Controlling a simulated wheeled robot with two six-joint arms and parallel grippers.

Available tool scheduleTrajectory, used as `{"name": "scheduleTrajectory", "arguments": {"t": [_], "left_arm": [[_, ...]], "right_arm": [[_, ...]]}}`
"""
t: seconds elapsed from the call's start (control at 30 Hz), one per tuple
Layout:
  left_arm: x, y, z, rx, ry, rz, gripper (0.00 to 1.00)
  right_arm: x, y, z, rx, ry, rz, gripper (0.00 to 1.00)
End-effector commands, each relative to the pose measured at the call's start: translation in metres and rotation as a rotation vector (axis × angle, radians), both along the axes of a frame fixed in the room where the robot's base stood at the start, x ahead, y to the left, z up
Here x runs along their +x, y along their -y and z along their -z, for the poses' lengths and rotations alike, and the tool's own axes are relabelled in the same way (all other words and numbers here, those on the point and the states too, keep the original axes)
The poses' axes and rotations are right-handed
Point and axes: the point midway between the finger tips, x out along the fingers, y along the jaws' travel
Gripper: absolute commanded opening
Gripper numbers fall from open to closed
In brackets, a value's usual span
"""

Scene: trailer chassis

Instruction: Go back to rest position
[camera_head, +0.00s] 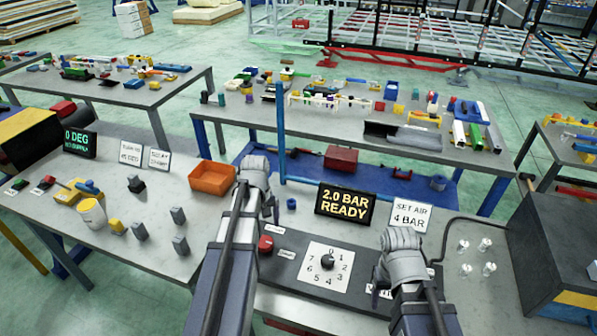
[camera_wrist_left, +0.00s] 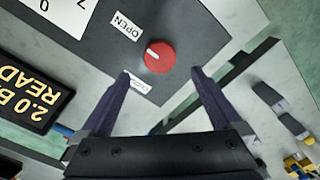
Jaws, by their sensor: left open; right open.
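My left gripper (camera_head: 272,212) is over the workbench, beside the left edge of the dark control panel. In the left wrist view its two fingers (camera_wrist_left: 160,82) are spread with nothing between them, and the red knob (camera_wrist_left: 160,56) lies just beyond the tips. The red knob (camera_head: 266,244) also shows in the head view, close to the gripper and apart from it as far as I can see. My right gripper (camera_head: 375,290) is over the right part of the panel, right of the numbered dial (camera_head: 326,261). Its fingers are partly hidden by its wrist.
A display reading 2.0 BAR READY (camera_head: 345,204) and a SET AIR 4 BAR sign (camera_head: 410,215) stand behind the panel. An orange bin (camera_head: 212,178) is left of my left gripper. Several small grey blocks stand further left. A dark box (camera_head: 550,240) is at the right.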

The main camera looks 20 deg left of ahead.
Motion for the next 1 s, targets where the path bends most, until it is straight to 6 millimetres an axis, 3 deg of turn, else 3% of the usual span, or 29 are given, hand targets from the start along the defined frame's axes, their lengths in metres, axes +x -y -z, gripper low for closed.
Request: {"name": "scheduleTrajectory", "arguments": {"t": [0.13, 0.23, 0.37, 0.5, 0.7, 0.83, 1.0], "left_arm": [[-0.001, 0.005, 0.001, 0.001, -0.001, 0.015, 0.99], [-0.004, 0.031, 0.004, 0.005, -0.006, 0.094, 0.99], [-0.018, 0.093, 0.012, 0.019, -0.022, 0.309, 0.99], [-0.045, 0.166, 0.02, 0.039, -0.042, 0.591, 0.99], [-0.087, 0.237, 0.028, 0.065, -0.066, 0.923, 0.99], [-0.106, 0.261, 0.031, 0.077, -0.077, 1.057, 0.99], [-0.116, 0.274, 0.032, 0.083, -0.084, 1.132, 0.99]], "right_arm": [[0.0, 0.0, 0.001, 0.0, 0.0, 0.0, 0.67], [0.0, 0.0, 0.004, 0.0, 0.0, 0.0, 0.67], [0.0, 0.0, 0.012, 0.0, 0.0, 0.0, 0.67], [0.0, 0.0, 0.02, 0.0, 0.0, 0.001, 0.67], [0.0, 0.0, 0.029, 0.0, 0.0, 0.001, 0.67], [0.0, 0.0, 0.032, 0.0, 0.0, 0.001, 0.67], [0.0, 0.0, 0.033, 0.0, 0.0, 0.001, 0.67]]}}
